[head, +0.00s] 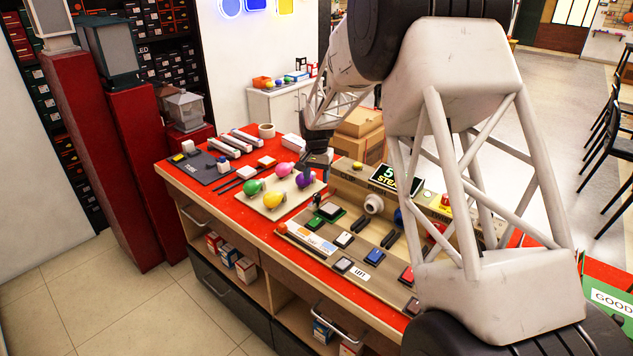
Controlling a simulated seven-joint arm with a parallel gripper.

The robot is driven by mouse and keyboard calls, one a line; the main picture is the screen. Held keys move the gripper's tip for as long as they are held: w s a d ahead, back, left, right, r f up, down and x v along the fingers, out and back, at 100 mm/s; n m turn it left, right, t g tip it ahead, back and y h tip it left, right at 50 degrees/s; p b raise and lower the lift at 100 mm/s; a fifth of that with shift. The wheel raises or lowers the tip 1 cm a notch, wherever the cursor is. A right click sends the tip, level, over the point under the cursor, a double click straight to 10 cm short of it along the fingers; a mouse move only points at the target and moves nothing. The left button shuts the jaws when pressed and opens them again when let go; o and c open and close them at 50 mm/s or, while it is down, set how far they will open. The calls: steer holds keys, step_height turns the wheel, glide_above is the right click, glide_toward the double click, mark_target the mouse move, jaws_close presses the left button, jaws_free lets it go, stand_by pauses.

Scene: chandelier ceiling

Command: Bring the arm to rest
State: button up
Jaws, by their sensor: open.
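My arm fills the right half of the head view and reaches over the red-topped workbench (262,222). My gripper (318,180) is small and dark at its far end, open, beside and partly above a purple bulb (304,181). I cannot tell whether it touches the bulb. The bulb rests among a pink bulb (285,169), a green bulb (252,187) and a yellow bulb (274,200) on a beige board (262,207).
A panel with several coloured switches (352,258) lies right of the board. A grey mat (200,168) with small parts lies at the left end. Cardboard boxes (360,135) stand behind the bench. Red posts (140,180) stand at the left. Open floor (110,290) lies in front.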

steer(key=shift+r, duration=0.15)
steer(key=s+d+r+n+t, duration=0.1)
steer(key=s+d+r, duration=0.2)
steer(key=s+r, duration=0.8)
steer(key=s+d+r+n, duration=0.1)
steer(key=s+d+r, duration=0.45)
steer(key=s, duration=0.95)
steer(key=s+d+n+t, duration=0.1)
steer(key=s+d+n, duration=0.1)
steer(key=s, duration=2.8)
steer(key=shift+s+r+t, duration=0.3)
steer(key=shift+s, duration=0.05)
